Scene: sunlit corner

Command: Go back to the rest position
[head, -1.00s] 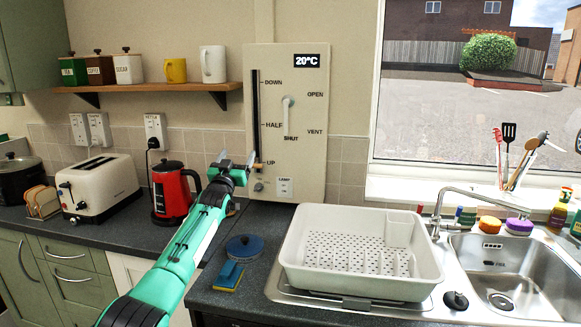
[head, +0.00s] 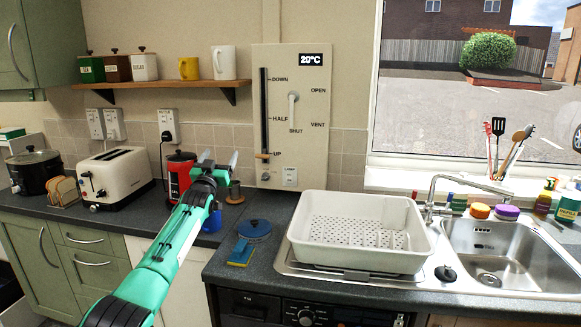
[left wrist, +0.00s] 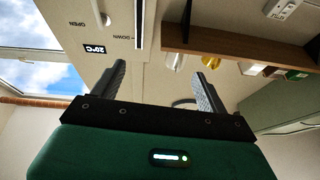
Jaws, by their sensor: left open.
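My right gripper is not in view.
A white dish rack (head: 360,264) stands beside the sink (head: 490,240). A toaster (head: 117,177) and slow cooker (head: 35,170) stand at the left. A blue lid (head: 254,229) and a sponge (head: 240,252) lie on the counter. A shelf (head: 150,84) with mugs hangs above.

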